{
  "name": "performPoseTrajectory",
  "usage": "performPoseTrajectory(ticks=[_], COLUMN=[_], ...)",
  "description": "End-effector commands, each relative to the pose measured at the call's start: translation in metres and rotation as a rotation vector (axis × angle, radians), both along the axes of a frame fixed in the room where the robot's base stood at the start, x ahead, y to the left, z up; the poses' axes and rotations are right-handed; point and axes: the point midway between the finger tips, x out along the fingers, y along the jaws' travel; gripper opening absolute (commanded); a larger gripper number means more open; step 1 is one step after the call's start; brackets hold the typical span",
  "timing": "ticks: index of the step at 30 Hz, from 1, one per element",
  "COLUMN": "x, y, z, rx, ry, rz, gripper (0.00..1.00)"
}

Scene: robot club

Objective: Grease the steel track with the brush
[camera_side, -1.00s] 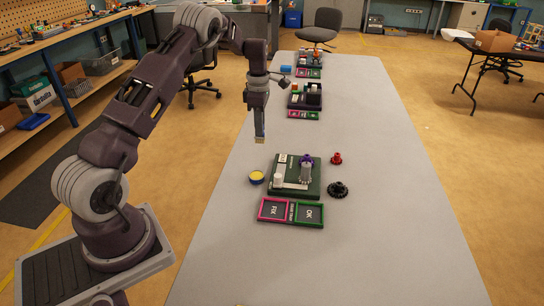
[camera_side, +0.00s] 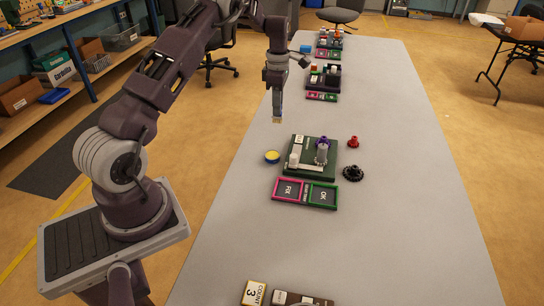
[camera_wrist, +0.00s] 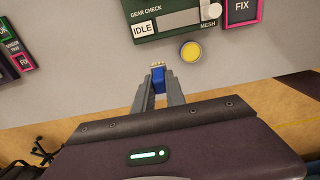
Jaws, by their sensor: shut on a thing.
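My gripper (camera_side: 277,102) is shut on the brush (camera_wrist: 158,79), which has a blue body and pale bristles (camera_wrist: 157,66) pointing away from the wrist. In the side view the brush tip (camera_side: 277,119) hangs above the grey table, behind the small round tin. This blue-rimmed tin (camera_side: 272,157) holds yellow grease and also shows in the wrist view (camera_wrist: 190,51). The dark green gear-check board (camera_side: 306,172) stands to the right of the tin. A pale grey strip on it, apparently the steel track (camera_wrist: 180,18), runs beside a white knob (camera_wrist: 210,11). Whether the bristles carry grease cannot be told.
A purple-topped gear post (camera_side: 322,151) rises from the board. A red gear (camera_side: 353,142) and a black gear (camera_side: 352,173) lie right of it. FIX and OK trays (camera_side: 305,192) sit in front. More boards stand further back. The table's right side is clear.

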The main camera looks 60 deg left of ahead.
Motion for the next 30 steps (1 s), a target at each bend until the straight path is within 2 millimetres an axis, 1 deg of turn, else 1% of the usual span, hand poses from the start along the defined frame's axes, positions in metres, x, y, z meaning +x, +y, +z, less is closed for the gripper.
performPoseTrajectory(ticks=[6, 8, 15, 18, 20, 30], x=[0.0, -0.005, -0.044, -0.052, -0.054, -0.054], y=[-0.001, -0.005, -0.045, -0.053, -0.054, -0.053], z=[0.0, -0.001, -0.008, -0.012, -0.016, -0.059], rx=[0.0, -0.002, -0.005, -0.004, -0.004, -0.004], ry=[0.0, 0.001, 0.002, 0.003, 0.004, 0.005], rz=[0.0, 0.001, 0.001, 0.0, 0.0, 0.0], gripper=[0.0, 0.0, 0.0, 0.0, 0.0, 0.0])
